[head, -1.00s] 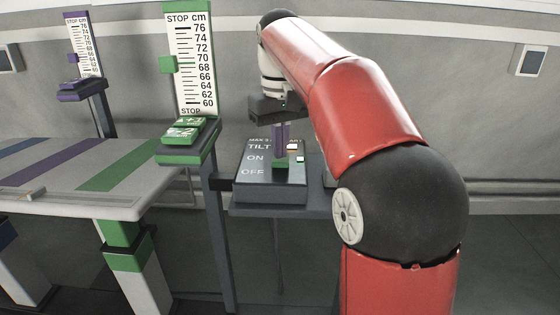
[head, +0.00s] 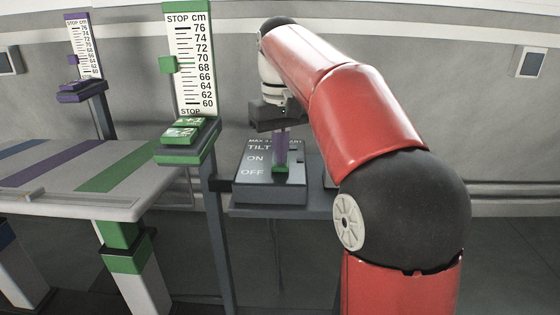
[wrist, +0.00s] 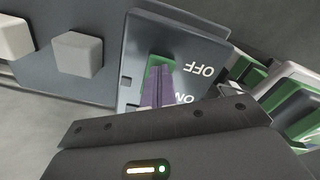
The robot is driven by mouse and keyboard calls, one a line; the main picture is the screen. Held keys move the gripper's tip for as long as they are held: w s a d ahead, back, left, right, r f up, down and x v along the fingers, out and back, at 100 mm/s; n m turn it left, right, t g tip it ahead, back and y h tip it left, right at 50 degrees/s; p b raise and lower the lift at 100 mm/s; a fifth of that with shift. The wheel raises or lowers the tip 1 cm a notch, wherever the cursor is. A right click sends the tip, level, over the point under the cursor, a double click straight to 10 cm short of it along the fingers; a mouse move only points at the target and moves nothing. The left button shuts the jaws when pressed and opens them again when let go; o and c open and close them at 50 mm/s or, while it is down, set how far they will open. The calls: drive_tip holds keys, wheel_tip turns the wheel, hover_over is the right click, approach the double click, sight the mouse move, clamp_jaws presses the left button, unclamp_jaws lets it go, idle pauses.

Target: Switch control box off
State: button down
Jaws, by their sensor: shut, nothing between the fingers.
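The control box (head: 258,193) is a dark sloped box on a shelf, with the white words TILT, ON and OFF on its face. In the wrist view the box (wrist: 207,45) shows upside down, with OFF and part of ON readable. My gripper (head: 281,165) is shut, its purple fingers pointing down at the box face, right of the ON and OFF labels. It also shows in the wrist view (wrist: 158,72). A green part (wrist: 160,60) shows right at the fingertips. I cannot tell whether they touch it. The fingers partly hide the switch area.
A green-trimmed height scale (head: 190,60) and a green keypad (head: 185,140) stand left of the box. A table with coloured stripes (head: 120,170) is at the left, with a purple scale (head: 84,45) behind. In the wrist view a grey panel with pale blocks (wrist: 78,53) lies beside the box.

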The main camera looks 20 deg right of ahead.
drive_tip(key=shift+w+r+p, duration=0.1)
drive_tip(key=shift+r+p, duration=2.25)
drive_tip(key=shift+r, duration=1.1)
drive_tip(key=shift+s, duration=0.45)
drive_tip(key=s+f+m+t, duration=0.2)
drive_tip(key=s+f+t, duration=0.3)
drive_tip(key=s+f, duration=1.3)
drive_tip(key=s, duration=0.3)
drive_tip(key=shift+s+t, duration=0.15)
drive_tip(key=shift+t, duration=0.15)
